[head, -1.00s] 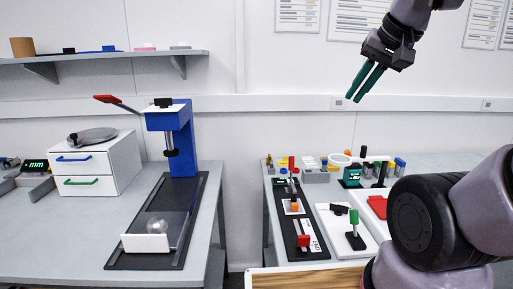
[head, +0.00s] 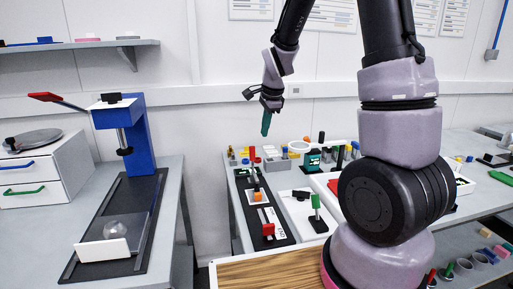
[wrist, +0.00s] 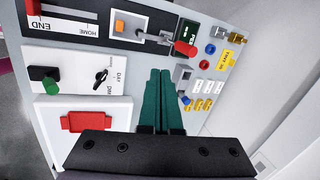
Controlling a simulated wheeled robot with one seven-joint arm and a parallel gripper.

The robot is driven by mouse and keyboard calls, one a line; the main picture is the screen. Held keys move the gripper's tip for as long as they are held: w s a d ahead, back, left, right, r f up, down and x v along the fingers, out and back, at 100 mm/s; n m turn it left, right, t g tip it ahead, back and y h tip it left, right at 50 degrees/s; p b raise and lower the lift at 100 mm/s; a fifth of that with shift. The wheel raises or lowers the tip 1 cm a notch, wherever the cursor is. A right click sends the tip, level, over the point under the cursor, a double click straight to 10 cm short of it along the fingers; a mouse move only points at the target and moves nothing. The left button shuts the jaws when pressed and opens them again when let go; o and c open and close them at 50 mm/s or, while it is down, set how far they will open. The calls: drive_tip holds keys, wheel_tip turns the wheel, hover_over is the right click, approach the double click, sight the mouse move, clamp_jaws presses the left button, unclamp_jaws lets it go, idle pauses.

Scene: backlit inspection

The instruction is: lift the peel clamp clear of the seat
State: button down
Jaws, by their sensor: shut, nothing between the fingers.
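My gripper (head: 266,133) hangs above the back of the right bench with its green fingers pointing down, shut and empty. In the wrist view the finger tips (wrist: 160,73) are together over the bench, apart from everything below. A long black fixture (head: 277,222) carries a red upright handle (head: 252,153), an orange block (head: 257,197) on a white plate, and a red block (head: 268,229). The wrist view shows the red handle (wrist: 185,48) on a grey lever, near the orange block (wrist: 120,26). I cannot tell which part is the peel clamp or its seat.
A white board with a green-topped post (head: 315,202) stands right of the fixture. A red piece (wrist: 85,121) lies on a white tray. Several small coloured parts stand behind. A blue press (head: 137,135) is on the left bench (head: 171,190). A gap separates the benches.

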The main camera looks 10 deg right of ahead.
approach(254, 158)
wheel_tip(254, 158, down, 4)
drive_tip(key=s, duration=0.3)
drive_tip(key=shift+w+a+f, duration=0.1)
drive_tip(key=shift+w+f, duration=0.05)
drive_tip(key=shift+w, duration=0.95)
drive_tip(key=shift+w+a+f, duration=0.1)
drive_tip(key=shift+w+f, duration=0.05)
drive_tip(key=shift+w, duration=0.95)
drive_tip(key=shift+w, duration=0.15)
drive_tip(key=shift+w+g, duration=1.55)
drive_tip(key=shift+g, duration=0.15)
drive_tip(key=w+f+g, duration=0.2)
drive_tip(key=w, duration=0.3)
drive_tip(key=shift+w+f, duration=0.2)
drive_tip(key=shift+w, duration=0.1)
